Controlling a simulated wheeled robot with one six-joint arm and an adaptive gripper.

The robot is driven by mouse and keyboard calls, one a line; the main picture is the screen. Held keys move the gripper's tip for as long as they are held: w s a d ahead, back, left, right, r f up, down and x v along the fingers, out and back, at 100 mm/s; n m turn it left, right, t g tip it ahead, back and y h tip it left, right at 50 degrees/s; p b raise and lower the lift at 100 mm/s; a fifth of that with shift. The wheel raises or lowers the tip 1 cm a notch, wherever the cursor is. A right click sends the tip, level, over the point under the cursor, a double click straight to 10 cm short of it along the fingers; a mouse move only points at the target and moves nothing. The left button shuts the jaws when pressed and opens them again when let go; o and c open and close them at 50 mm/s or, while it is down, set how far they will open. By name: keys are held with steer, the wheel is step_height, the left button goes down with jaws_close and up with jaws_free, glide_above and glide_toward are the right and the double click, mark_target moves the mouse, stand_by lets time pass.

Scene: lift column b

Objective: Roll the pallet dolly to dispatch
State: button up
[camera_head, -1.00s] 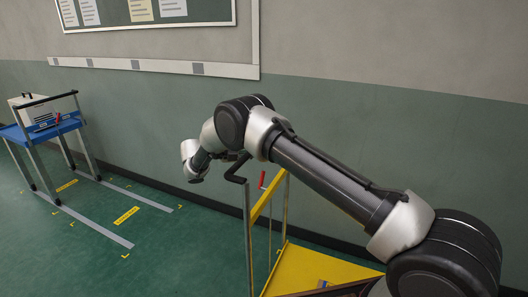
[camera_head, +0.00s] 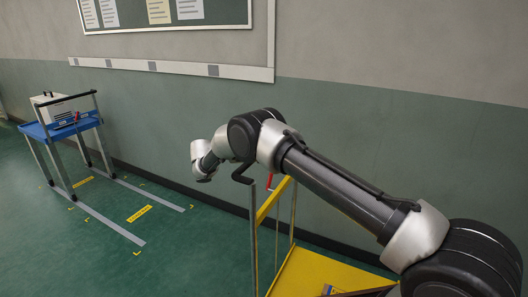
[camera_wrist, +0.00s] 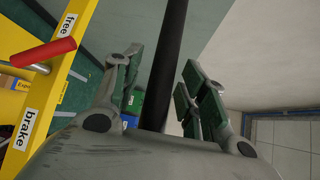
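The yellow pallet dolly (camera_head: 315,272) stands at the lower middle of the head view, partly hidden by my arm. It has thin upright posts, a yellow crossbar and a black handle (camera_head: 243,171). In the wrist view a black bar (camera_wrist: 168,60) runs between the two fingers of my gripper (camera_wrist: 160,95), with gaps showing on both sides. The gripper looks open around the bar. A red brake lever (camera_wrist: 43,53) lies between the "free" (camera_wrist: 69,24) and "brake" (camera_wrist: 27,128) labels, nearer "free". In the head view my wrist hides the fingers.
A blue cart (camera_head: 62,128) with a light box (camera_head: 52,106) stands by the wall at left. Grey floor strips (camera_head: 112,227) and a yellow floor label (camera_head: 139,213), too small to read, lie before it. Green floor is open between cart and dolly. The wall runs behind both.

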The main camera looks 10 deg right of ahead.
steer(key=v, duration=0.7)
steer(key=shift+a, duration=0.25)
